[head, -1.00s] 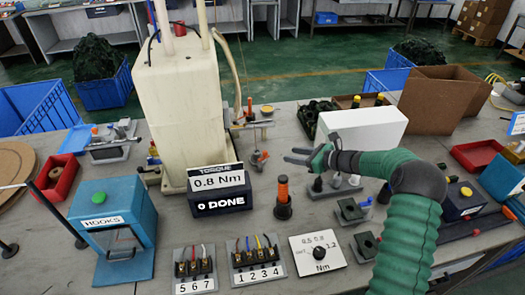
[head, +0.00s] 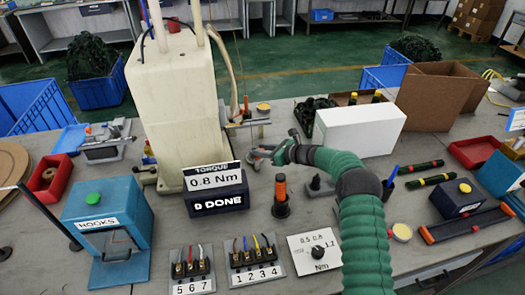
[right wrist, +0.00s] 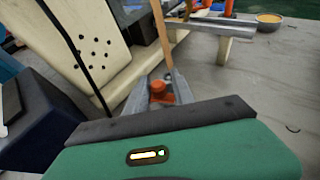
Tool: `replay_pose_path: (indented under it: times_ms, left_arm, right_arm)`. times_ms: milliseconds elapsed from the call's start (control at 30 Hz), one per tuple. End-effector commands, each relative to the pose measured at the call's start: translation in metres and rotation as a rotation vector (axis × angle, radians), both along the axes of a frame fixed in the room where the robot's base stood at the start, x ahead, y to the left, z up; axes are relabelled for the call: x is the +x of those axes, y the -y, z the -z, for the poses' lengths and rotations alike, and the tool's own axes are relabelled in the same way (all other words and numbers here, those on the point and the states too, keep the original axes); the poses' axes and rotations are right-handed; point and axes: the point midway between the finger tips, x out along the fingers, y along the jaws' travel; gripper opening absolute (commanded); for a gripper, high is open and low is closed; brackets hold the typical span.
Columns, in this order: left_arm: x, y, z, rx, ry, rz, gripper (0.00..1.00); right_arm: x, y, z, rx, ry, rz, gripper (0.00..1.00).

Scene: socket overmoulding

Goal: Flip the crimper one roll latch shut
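No part is labelled as the crimper one roll latch, and I cannot surely pick it out. A grey bar fixture (head: 248,123) stands beside the cream machine (head: 178,95); it also shows in the right wrist view (right wrist: 215,22). My right gripper (head: 256,153) is low in front of this fixture. In the right wrist view its grey fingers (right wrist: 160,82) lie either side of an orange-red knob (right wrist: 158,91), with a thin tan rod (right wrist: 162,38) beyond. Whether the fingers touch the knob is unclear. My left gripper is not in view.
A torque display (head: 215,188) reads 0.8 Nm and DONE. An orange-topped black tool (head: 281,198) stands just below my right gripper. A white box (head: 360,128) is to the right. A blue HOOKS box (head: 105,222) and numbered terminal blocks (head: 255,262) are in front.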

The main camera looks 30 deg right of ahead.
Motion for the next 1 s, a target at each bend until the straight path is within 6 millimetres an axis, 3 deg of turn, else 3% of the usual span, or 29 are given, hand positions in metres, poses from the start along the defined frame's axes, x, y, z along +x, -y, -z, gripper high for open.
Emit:
replay_pose_path:
  times_ms: [33,200,433,733,1000]
  left_arm:
    - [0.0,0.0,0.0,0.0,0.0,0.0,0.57]
    - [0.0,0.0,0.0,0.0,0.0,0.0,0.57]
    - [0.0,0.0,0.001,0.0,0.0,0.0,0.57]
    - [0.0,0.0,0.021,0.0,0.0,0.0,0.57]
    - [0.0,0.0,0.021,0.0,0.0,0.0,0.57]
  right_arm:
    - [0.0,-0.001,0.0,0.0,0.0,0.0,0.21]
    - [0.0,0.0,0.0,0.0,0.0,0.0,0.0]
    - [0.001,0.0,0.0,0.001,0.002,-0.003,0.0]
    - [0.005,0.001,0.0,0.001,0.01,-0.111,0.0]
    - [0.004,0.001,-0.002,-0.001,0.003,-0.127,0.0]
